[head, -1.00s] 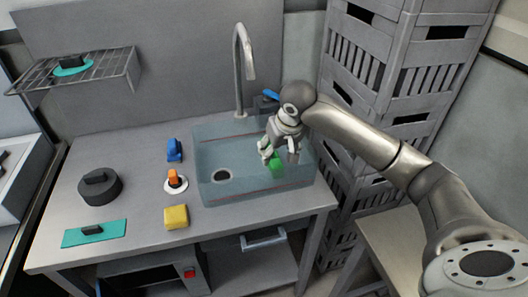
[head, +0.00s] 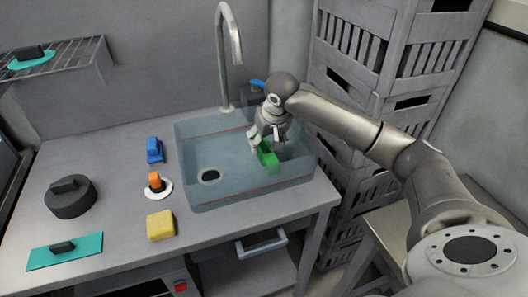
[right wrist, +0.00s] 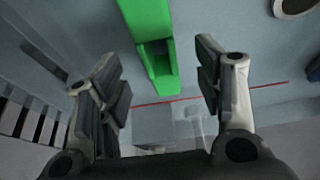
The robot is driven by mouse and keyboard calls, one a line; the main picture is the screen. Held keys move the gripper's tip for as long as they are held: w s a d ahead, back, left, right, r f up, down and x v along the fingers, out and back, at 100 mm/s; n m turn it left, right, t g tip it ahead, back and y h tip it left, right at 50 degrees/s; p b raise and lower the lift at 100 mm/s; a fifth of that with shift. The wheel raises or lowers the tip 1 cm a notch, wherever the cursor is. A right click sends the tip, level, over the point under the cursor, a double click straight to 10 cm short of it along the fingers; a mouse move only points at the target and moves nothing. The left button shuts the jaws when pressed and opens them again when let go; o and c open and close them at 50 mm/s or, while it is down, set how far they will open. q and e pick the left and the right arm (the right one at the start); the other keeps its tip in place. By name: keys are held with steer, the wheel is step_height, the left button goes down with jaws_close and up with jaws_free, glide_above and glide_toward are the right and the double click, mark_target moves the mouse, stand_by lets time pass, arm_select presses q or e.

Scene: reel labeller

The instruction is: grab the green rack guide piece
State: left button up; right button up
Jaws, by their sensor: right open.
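The green rack guide piece (head: 268,157) is inside the bluish see-through sink basin (head: 205,195), in its right part. My right gripper (head: 267,148) is over the basin right at the green piece and partly covers it in the head view. In the right wrist view the green piece (right wrist: 152,50) reaches down from the top edge, between the two spread fingers of the right gripper (right wrist: 165,90). The fingers are open and a gap shows on both sides of the piece. My left gripper is not in view.
A grey tap (head: 228,50) stands behind the basin. Left of it on the counter are a blue piece (head: 154,150), an orange-topped piece (head: 155,181), a yellow sponge (head: 160,226) and a dark round weight (head: 70,200). Grey crates (head: 385,60) stack at right.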

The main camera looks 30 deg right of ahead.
mark_target(264, 148)
steer(key=x, duration=0.5)
steer(key=shift+w+d+f+p, duration=0.15)
steer(key=shift+w+f+p, duration=0.1)
steer(key=shift+f+p, duration=0.1)
steer(key=shift+c, duration=0.4)
steer(key=shift+r, duration=0.1)
steer(key=c, duration=1.2)
